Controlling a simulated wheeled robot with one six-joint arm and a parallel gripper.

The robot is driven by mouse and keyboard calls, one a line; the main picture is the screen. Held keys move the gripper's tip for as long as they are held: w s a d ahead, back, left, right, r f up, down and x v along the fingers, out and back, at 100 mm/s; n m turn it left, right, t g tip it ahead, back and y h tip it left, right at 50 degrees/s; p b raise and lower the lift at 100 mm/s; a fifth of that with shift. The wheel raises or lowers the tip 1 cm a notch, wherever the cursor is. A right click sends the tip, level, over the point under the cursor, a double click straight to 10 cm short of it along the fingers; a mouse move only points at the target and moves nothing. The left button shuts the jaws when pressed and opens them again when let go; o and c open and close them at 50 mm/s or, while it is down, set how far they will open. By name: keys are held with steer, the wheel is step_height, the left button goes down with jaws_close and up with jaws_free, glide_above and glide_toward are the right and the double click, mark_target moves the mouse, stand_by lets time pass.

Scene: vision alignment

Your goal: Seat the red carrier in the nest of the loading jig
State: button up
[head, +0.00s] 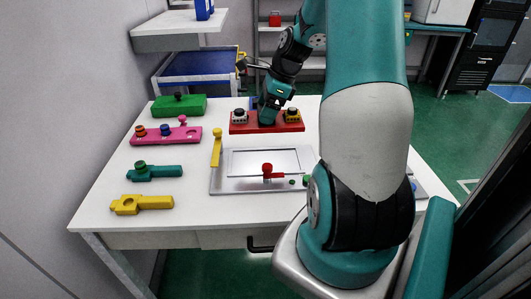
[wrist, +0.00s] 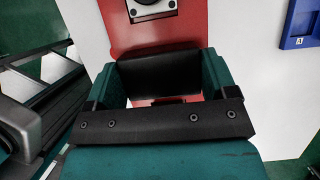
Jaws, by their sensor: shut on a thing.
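The red carrier (head: 290,126) is a flat red plate with a grey fitting at its left and a yellow fitting at its right, behind the loading jig in the head view. My gripper (head: 267,118) is over its middle. In the wrist view the carrier (wrist: 188,24) shows red beyond and between my fingers, and my gripper (wrist: 160,76) is shut on a black block at its middle. The loading jig (head: 222,184) is a silver plate with a pale rectangular nest (head: 262,160), which looks empty. I cannot tell whether the carrier touches the table.
A yellow upright (head: 216,148) stands at the jig's left edge and a red-knobbed clamp (head: 267,170) at its front. Green (head: 180,105), pink (head: 165,136), teal (head: 155,172) and yellow (head: 142,204) pieces line the table's left. A blue part (wrist: 301,24) shows in the wrist view.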

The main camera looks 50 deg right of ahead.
mark_target(281, 118)
step_height(281, 118, down, 13)
steer(key=shift+f, duration=0.15)
steer(key=shift+f+b, duration=0.1)
steer(key=shift+b, duration=0.2)
steer(key=o, duration=1.2)
steer(key=shift+c, duration=0.2)
steer(key=v, duration=1.2)
steer(key=w+a+r+n, duration=0.1)
steer(key=a+n, duration=0.1)
steer(key=w+a+r+n, duration=0.1)
steer(key=a, duration=0.2)
steer(key=w+a+r+n, duration=0.1)
steer(key=a+n, duration=0.1)
steer(key=a, duration=0.1)
steer(key=shift+w+r+n, duration=0.15)
steer(key=shift+w+n, duration=0.05)
steer(key=shift+n, duration=0.1)
steer(key=a+r+n+g+y, duration=0.1)
steer(key=a+r+n, duration=0.3)
steer(key=a+n, duration=0.75)
steer(key=s+a+r+n+g, duration=0.1)
steer(key=s+a+r+n, duration=0.1)
steer(key=s+a+n, duration=0.5)
steer(key=s+a+r+n+g, duration=0.1)
steer(key=s+a+r+n, duration=0.1)
steer(key=s+a+n, duration=0.6)
steer(key=a+n, duration=0.3)
steer(key=a, duration=0.4)
